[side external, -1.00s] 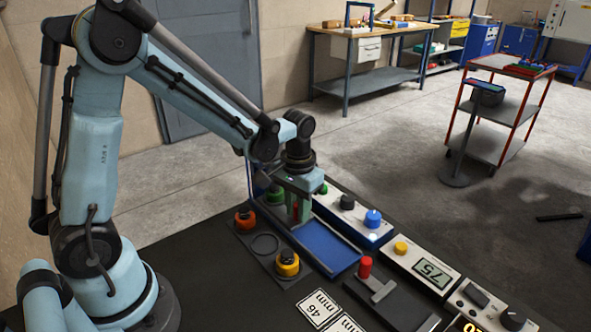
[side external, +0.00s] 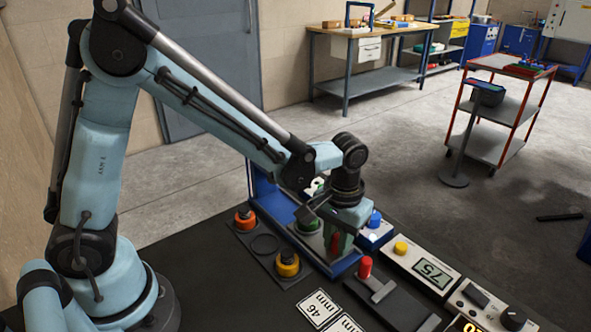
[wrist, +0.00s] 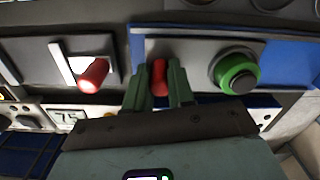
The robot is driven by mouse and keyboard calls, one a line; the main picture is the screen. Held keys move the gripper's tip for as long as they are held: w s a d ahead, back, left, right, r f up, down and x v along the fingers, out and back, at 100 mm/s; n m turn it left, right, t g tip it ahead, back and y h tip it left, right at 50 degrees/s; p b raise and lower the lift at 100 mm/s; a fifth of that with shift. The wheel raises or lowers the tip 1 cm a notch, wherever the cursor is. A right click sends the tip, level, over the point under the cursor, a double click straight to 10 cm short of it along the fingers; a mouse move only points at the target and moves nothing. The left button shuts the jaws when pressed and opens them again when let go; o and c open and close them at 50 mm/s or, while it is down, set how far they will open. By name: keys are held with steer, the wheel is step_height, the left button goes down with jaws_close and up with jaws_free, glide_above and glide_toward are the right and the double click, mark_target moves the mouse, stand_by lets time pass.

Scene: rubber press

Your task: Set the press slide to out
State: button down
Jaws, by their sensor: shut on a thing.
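The press slide (wrist: 200,55) is a grey plate on a blue track (wrist: 290,65). It carries a red upright handle (wrist: 159,78) and a round green-ringed piece (wrist: 237,72). My gripper (wrist: 159,90) is shut with its two green fingers on either side of the red handle. In the side view my gripper (side external: 336,243) is low over the front right end of the blue track (side external: 268,195), and the green-ringed piece (side external: 308,224) sits behind it to the left. The wrist hides part of the slide and the track there.
A second red-knobbed lever (side external: 365,266) stands close to the right of the track; it also shows in the wrist view (wrist: 95,75). An orange knob (side external: 244,218) and a yellow knob (side external: 287,264) stand to the left. A panel reading 75 (side external: 432,272) is further right.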

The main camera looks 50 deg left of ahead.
steer(key=shift+d, duration=0.4)
steer(key=c, duration=1.2)
jaws_free()
steer(key=shift+o, duration=1.2)
steer(key=shift+a, duration=0.1)
steer(key=shift+r, duration=0.15)
step_height(320, 180, up, 12)
steer(key=shift+a, duration=0.1)
steer(key=s+a+f+m+t, duration=0.1)
steer(key=s+a+m+t, duration=0.1)
steer(key=s+a+t, duration=0.5)
steer(key=s+a, duration=0.1)
steer(key=a, duration=0.2)
steer(key=shift+a, duration=0.35)
